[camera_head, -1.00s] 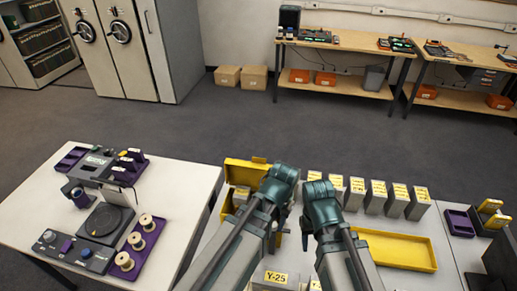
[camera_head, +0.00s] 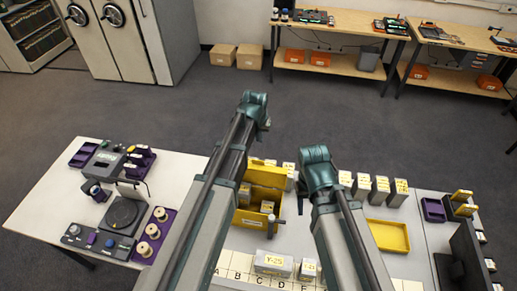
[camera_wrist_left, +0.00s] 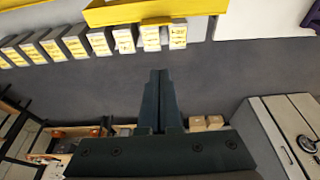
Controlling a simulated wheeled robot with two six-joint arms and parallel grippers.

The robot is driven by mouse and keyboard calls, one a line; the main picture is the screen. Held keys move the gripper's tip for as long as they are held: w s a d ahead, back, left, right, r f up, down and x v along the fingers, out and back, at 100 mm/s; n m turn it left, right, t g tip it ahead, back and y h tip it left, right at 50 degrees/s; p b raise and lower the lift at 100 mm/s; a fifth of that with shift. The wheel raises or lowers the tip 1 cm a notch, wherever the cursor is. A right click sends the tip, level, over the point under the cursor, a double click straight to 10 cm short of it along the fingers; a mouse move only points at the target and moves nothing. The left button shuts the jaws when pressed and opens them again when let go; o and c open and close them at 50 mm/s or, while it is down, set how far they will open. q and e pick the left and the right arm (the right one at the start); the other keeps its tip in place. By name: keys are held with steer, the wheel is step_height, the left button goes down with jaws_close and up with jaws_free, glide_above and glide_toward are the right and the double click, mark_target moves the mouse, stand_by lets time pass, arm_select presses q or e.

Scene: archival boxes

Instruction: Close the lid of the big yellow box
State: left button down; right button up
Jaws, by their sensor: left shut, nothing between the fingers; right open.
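The big yellow box (camera_head: 250,221) stands on the white table in the head view, partly covered by my left arm. Its lid (camera_head: 265,174) is raised at the far side, and small grey boxes show inside. A yellow edge with a tab, apparently the lid, crosses the top of the left wrist view (camera_wrist_left: 120,14). My left gripper (camera_wrist_left: 160,78) is shut and empty, beyond the box over the floor side, apart from the yellow edge. In the head view its fingers are mostly hidden. My right gripper (camera_head: 301,205) is open, right of the box, mostly hidden under its wrist.
Grey boxes with yellow labels (camera_head: 380,190) line the table's far edge. A shallow yellow tray (camera_head: 388,236) lies to the right. A box marked Y-25 (camera_head: 273,264) sits near the front. Purple trays and a dark device (camera_head: 112,218) occupy the left.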

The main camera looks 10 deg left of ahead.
arm_select(q)
steer(key=b+x, duration=1)
steer(key=x, duration=0.1)
steer(key=s, duration=0.2)
steer(key=s+r, duration=0.1)
steer(key=s, duration=0.1)
steer(key=shift+s+p, duration=0.2)
steer(key=shift+p, duration=0.2)
